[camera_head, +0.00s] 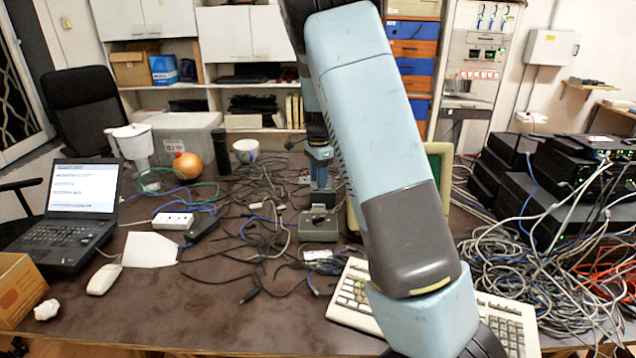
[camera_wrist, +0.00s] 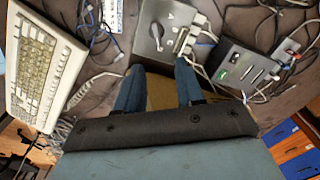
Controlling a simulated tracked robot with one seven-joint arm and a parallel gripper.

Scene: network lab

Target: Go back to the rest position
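My gripper (camera_wrist: 159,67) points down at the table, and its two blue fingers are apart with nothing seen between them. In the head view my gripper (camera_head: 322,198) is low over the middle of the table, at a small grey box (camera_head: 319,230). The wrist view shows a grey box (camera_wrist: 152,48) with a knob or lever on top, just beyond the fingertips. I cannot tell whether the fingertips touch it. My blue arm crosses the head view from the lower right to the top and hides part of the table.
A keyboard (camera_head: 350,300) lies at the front, partly behind my arm. A monitor (camera_head: 440,170) stands behind the arm. Tangled cables (camera_head: 265,205) cover the middle. Stacked network devices (camera_head: 570,190) stand right, a laptop (camera_head: 75,205) left.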

